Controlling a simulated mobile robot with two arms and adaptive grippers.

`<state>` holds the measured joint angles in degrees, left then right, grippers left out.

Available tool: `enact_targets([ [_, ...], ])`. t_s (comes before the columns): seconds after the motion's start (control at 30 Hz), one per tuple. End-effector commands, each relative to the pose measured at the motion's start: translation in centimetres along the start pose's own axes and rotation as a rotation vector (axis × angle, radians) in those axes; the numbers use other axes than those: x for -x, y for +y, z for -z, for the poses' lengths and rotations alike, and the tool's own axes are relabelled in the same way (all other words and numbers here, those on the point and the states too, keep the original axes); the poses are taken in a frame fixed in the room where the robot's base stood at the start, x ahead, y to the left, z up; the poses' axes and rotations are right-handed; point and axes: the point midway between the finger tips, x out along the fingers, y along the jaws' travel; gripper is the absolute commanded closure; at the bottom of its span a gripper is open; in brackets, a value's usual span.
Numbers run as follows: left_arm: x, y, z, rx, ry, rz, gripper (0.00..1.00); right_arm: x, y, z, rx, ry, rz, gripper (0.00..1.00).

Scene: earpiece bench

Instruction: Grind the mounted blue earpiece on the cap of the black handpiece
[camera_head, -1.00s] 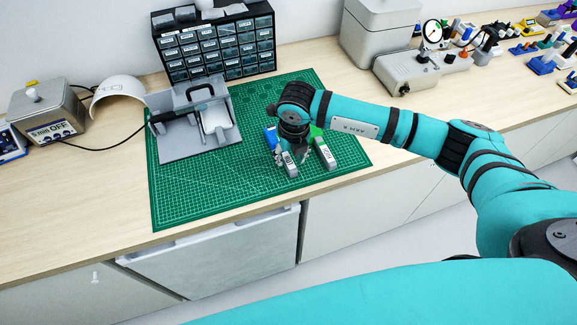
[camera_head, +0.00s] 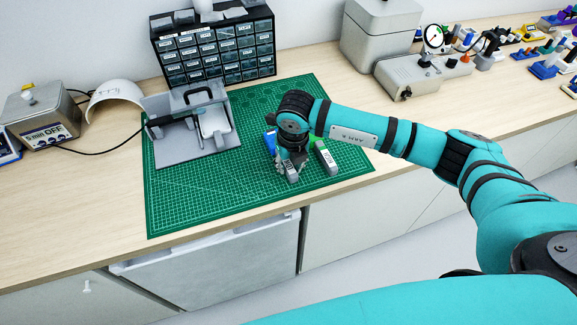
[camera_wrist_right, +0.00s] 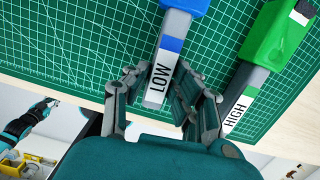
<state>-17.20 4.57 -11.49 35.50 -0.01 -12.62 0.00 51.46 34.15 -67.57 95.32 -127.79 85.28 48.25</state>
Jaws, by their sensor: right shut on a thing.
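The blue piece (camera_head: 270,140) lies on the green cutting mat with a grey end labelled LOW, which shows in the right wrist view (camera_wrist_right: 159,82). My right gripper (camera_head: 288,170) comes down over it from above, and its fingers (camera_wrist_right: 157,80) are shut on the grey LOW end. A black handpiece (camera_head: 180,115) lies across the grey tray at the left of the mat. Its cap is too small to make out. A teal arm with a dark end (camera_wrist_right: 45,104), likely my left one, shows at the left of the right wrist view; its fingers are unclear.
A green piece (camera_wrist_right: 272,35) with a grey HIGH end (camera_head: 326,157) lies close to the right of my gripper. The grey tray (camera_head: 165,148) stands at the left. A drawer cabinet (camera_head: 215,50) stands behind. The mat's front (camera_head: 210,205) is clear.

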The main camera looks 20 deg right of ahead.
Motion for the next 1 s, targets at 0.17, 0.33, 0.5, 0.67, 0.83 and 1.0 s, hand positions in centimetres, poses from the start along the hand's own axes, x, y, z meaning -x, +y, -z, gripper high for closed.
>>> enact_targets([
  [0.17,0.0,0.0,0.0,-0.001,0.000,0.000,1.00,0.0,0.0,0.0,0.000,0.000,0.000,0.94],
  [0.33,0.0,0.0,0.0,-0.001,0.000,0.000,1.00,0.0,0.0,0.0,0.000,0.000,0.000,1.00],
  [0.5,0.3,0.0,0.1,-0.001,0.001,0.000,1.00,0.4,0.0,-0.1,0.000,-0.001,-0.001,1.00],
  [0.67,1.8,-0.1,0.2,0.000,0.001,0.000,1.00,2.9,0.0,-0.6,0.000,-0.003,-0.002,1.00],
  [0.83,3.5,-0.1,0.4,0.000,0.001,0.000,1.00,5.8,0.0,-1.0,0.000,-0.003,-0.001,1.00],
  [1.0,3.5,-0.1,0.4,0.000,0.001,0.001,1.00,6.0,0.0,-0.9,0.000,0.000,0.000,1.00],
])
